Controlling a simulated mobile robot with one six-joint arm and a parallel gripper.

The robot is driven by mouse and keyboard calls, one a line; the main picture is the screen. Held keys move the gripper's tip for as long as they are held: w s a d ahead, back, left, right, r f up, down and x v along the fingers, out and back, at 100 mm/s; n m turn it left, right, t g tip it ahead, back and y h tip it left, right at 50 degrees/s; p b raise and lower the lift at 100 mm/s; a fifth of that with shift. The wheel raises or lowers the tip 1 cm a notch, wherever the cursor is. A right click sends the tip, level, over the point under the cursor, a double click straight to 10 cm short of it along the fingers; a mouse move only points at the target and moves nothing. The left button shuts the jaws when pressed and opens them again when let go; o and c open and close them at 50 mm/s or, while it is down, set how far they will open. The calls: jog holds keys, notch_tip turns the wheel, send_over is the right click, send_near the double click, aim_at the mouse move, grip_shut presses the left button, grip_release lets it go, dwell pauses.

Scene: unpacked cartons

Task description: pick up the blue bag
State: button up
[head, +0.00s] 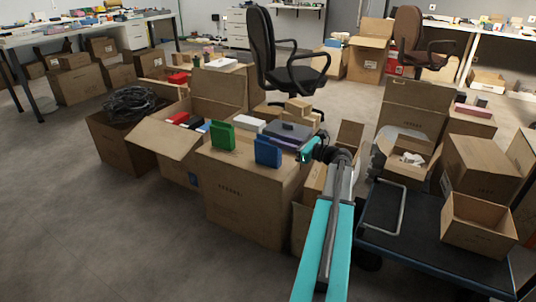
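The blue bag (267,151) stands upright on top of a closed brown carton (243,190), near its front right edge. It looks like a small, flat-sided block. My gripper (306,150) is a short way to the right of the blue bag, at about the same height in the picture, and appears apart from it. It is small and partly dark here, and I cannot make out whether its fingers are open or shut. My teal arm (328,235) reaches up from the bottom.
A green bag (222,136) stands left of the blue one. Behind are a dark purple box (290,130) and a white box (249,123). An open carton (165,137) is at left, a dark blue cart (425,237) at right. Floor at lower left is clear.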

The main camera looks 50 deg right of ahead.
aim_at(268, 137)
jog(key=shift+f+b+x, duration=0.25)
jog(key=shift+b+x, duration=0.75)
jog(key=shift+x, duration=0.15)
jog(key=shift+b+x, duration=0.75)
jog(key=shift+x, duration=0.7)
jog(key=shift+r, duration=0.2)
grip_shut()
